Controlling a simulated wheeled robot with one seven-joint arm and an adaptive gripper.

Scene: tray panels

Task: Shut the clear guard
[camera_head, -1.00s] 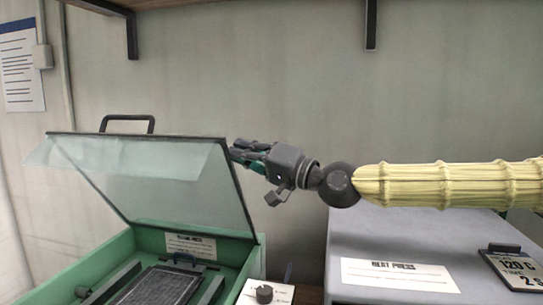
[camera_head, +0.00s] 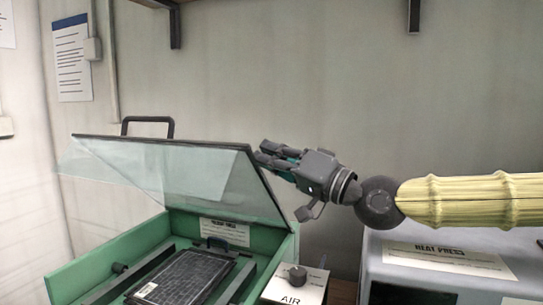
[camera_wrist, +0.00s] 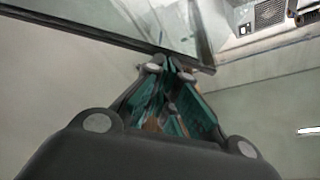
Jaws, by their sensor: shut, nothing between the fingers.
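The clear guard (camera_head: 200,175) is a see-through panel with a dark frame, hinged on a green tray box (camera_head: 130,240). It stands raised and tilted over the box, its top edge well above the rim. A dark handle (camera_head: 147,120) shows at its top edge. My gripper (camera_head: 262,152) is shut and empty, its fingertips at the guard's upper right corner. In the wrist view my fingertips (camera_wrist: 170,66) lie against or very near the guard's dark frame (camera_wrist: 110,38); I cannot tell whether they touch.
A dark gridded panel (camera_head: 178,280) lies in the green box. A white AIR box with a knob (camera_head: 296,290) stands to its right. A grey heat press (camera_head: 385,262) stands under my arm.

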